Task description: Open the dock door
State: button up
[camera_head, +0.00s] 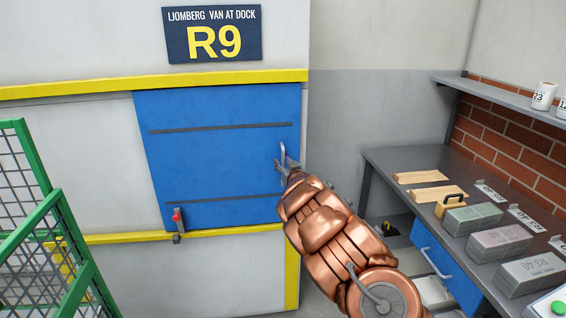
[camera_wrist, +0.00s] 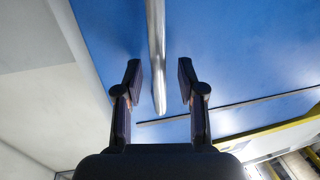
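The dock door (camera_head: 215,160) is a blue panel with two dark horizontal strips, set in a pale wall under the R9 sign. It looks closed. Its metal handle (camera_head: 283,152) is near the right edge. A latch with a red knob (camera_head: 177,217) sits at the door's lower left edge. My gripper (camera_head: 281,166) is at the handle. In the wrist view my gripper (camera_wrist: 159,80) is open, with one finger on each side of the handle bar (camera_wrist: 157,50). Gaps show between the fingers and the bar. The blue door (camera_wrist: 220,50) fills the background.
A green mesh cage (camera_head: 40,220) stands at the left. Yellow rails (camera_head: 150,82) border the door.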

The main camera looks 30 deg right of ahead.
jog(key=shift+w+d, duration=0.1)
jog(key=shift+w, duration=0.2)
grip_shut()
dwell(0.4)
dwell(0.3)
